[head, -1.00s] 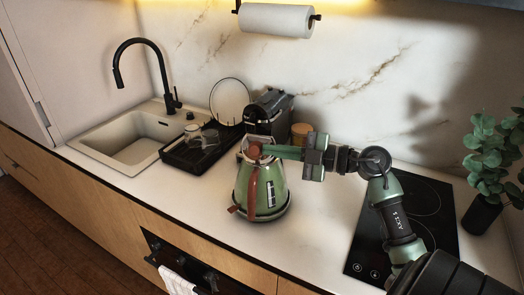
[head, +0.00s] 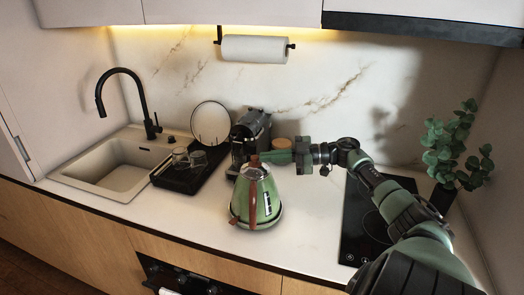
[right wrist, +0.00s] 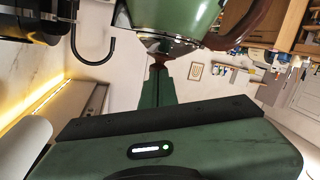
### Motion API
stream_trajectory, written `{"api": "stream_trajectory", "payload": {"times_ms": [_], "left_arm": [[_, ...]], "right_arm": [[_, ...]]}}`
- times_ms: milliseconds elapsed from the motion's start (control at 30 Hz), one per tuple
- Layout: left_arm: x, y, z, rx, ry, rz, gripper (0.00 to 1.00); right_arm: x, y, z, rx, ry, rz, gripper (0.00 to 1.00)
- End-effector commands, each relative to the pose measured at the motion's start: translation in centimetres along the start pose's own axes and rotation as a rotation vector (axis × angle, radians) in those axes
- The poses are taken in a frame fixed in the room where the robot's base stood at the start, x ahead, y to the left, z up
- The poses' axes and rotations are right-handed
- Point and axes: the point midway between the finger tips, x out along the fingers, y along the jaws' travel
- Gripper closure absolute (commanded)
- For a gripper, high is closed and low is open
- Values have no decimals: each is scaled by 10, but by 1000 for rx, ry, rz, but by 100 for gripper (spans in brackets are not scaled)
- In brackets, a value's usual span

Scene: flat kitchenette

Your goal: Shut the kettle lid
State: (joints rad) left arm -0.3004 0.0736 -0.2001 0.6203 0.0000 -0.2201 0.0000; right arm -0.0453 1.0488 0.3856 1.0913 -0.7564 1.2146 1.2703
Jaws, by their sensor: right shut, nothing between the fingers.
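The green kettle (head: 268,203) stands upright on its base on the counter, with its brown handle toward me. Its lid (head: 246,171) with a brown knob looks down on the rim in the head view, though the gripper and handle partly cover it. In the right wrist view the kettle (right wrist: 170,14) appears upside down at the top, with the metallic lid (right wrist: 163,43) level across its mouth. My right gripper (head: 267,157) is shut and empty, its fingertips right beside the lid knob; whether they touch it I cannot tell. My left gripper is out of view.
A black coffee machine (head: 249,130) and a wooden-lidded jar (head: 281,143) stand behind the kettle. A black drying rack (head: 180,178) with glasses is left, by the sink (head: 115,177). The hob (head: 362,222) lies right, under my arm. Counter in front is clear.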

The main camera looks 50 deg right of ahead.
Motion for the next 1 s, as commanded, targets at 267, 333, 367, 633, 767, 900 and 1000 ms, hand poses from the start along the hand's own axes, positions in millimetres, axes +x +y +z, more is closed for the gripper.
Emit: {"api": "stream_trajectory", "payload": {"times_ms": [267, 333, 367, 633, 767, 900, 1000], "left_arm": [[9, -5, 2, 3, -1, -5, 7], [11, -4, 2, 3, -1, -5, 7], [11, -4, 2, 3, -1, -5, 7], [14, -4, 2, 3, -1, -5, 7], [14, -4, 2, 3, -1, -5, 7], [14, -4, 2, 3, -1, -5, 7], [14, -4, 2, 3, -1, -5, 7]], "right_arm": [[-2, 10, 15, 184, 0, -26, 100], [-2, 10, 17, 216, 0, -30, 100], [-2, 10, 18, 228, 0, -33, 100], [-1, 11, 22, 293, 1, -42, 100], [-1, 11, 22, 301, 1, -43, 100], [-1, 11, 22, 302, 1, -44, 100], [-1, 11, 22, 302, 0, -44, 100]]}}
